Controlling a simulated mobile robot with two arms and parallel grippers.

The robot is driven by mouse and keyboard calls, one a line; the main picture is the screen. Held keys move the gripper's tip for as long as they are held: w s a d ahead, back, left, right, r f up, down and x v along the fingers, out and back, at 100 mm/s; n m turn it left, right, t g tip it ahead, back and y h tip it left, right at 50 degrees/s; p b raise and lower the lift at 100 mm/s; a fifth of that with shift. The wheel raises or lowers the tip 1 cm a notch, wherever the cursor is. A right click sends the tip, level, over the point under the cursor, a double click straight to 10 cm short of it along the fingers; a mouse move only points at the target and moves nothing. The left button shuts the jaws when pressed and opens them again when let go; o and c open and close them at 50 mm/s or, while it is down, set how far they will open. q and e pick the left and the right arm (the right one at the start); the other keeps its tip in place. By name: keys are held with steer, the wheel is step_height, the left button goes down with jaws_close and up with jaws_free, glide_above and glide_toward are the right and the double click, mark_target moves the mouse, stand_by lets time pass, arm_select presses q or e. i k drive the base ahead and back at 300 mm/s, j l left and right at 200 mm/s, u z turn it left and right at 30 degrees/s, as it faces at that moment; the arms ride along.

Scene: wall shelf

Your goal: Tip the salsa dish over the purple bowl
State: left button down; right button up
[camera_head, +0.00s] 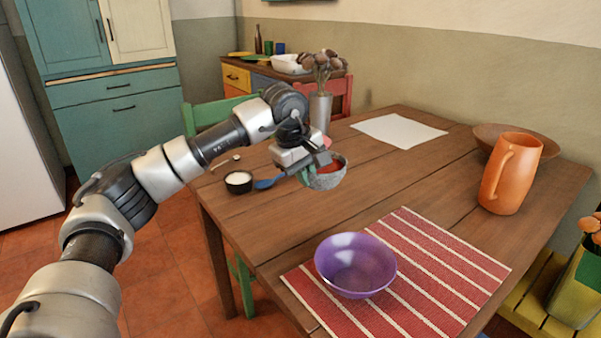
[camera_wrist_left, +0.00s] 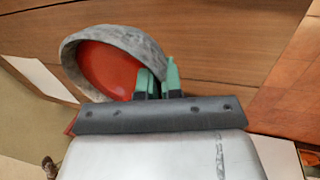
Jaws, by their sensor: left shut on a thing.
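The salsa dish (camera_head: 328,176) is a grey stone-like bowl with red salsa inside. My left gripper (camera_head: 308,174) is shut on its rim at the near left side. In the left wrist view the dish (camera_wrist_left: 68,50) shows its red salsa, with the green fingertips (camera_wrist_left: 158,82) pinching its wall. I cannot tell whether the dish touches the table. The purple bowl (camera_head: 355,265) is empty and stands upright on the striped mat, nearer and to the right of the dish. My right gripper is not in view.
The red striped mat (camera_head: 440,262) lies on the wooden table (camera_head: 260,222). A small dark cup with white contents (camera_head: 239,181) and a blue spoon (camera_head: 268,183) are left of the gripper. An orange jug (camera_head: 511,175), a wooden bowl (camera_head: 490,133) and white paper (camera_head: 398,130) lie farther back.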

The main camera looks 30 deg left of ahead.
mark_target(354, 265)
steer(key=k, duration=1)
